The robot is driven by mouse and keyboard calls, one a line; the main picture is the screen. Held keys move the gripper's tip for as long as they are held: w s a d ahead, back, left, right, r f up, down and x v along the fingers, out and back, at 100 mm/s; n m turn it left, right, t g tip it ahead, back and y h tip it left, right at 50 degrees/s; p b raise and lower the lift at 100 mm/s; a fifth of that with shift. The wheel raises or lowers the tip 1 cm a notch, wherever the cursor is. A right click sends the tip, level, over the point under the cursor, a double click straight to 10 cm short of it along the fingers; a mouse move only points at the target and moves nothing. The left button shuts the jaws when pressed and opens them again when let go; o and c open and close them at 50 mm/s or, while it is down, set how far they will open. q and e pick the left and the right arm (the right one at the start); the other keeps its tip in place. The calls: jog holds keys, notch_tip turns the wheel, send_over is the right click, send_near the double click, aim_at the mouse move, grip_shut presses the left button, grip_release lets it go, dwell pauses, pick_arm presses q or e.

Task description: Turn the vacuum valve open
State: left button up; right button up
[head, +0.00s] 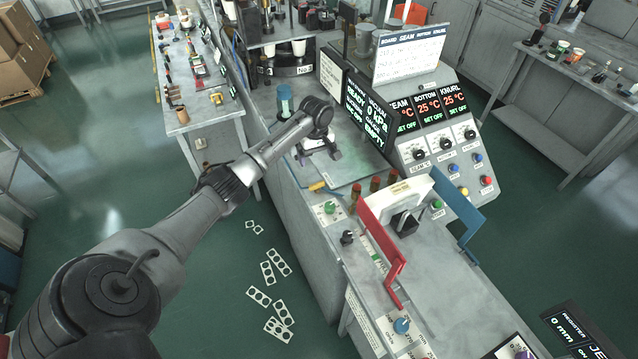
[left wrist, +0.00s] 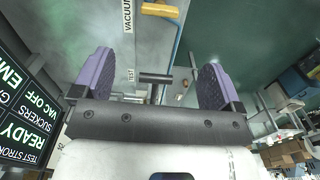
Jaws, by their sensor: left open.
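A yellow lever (head: 318,187), which looks like the vacuum valve's handle, is at the left edge of the bench. In the left wrist view the yellow lever (left wrist: 160,11) is at the top, beside a label reading VACUUM. My left gripper (head: 318,154) is above the bench edge, farther back than the lever and apart from it. In the left wrist view its two purple fingers (left wrist: 183,85) are spread wide. A dark T-shaped handle (left wrist: 156,78) beside a TEST label shows between them; I cannot tell whether they touch it. My right gripper is not in view.
A dark display (head: 367,108) right of my left gripper reads READY and 0 kPa; the left wrist view shows VAC OFF on it. Red-topped posts (head: 376,184), a red bracket (head: 383,250) and a blue bracket (head: 460,215) stand nearer on the bench.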

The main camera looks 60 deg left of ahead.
aim_at(317, 184)
pick_arm(q)
jog(key=shift+n, duration=0.3)
notch_tip(317, 184, down, 12)
jog(key=shift+r+b, duration=0.1)
jog(key=shift+b, duration=0.25)
jog(key=shift+f, duration=1)
jog(key=shift+c, duration=0.2)
jog(key=c, duration=0.9)
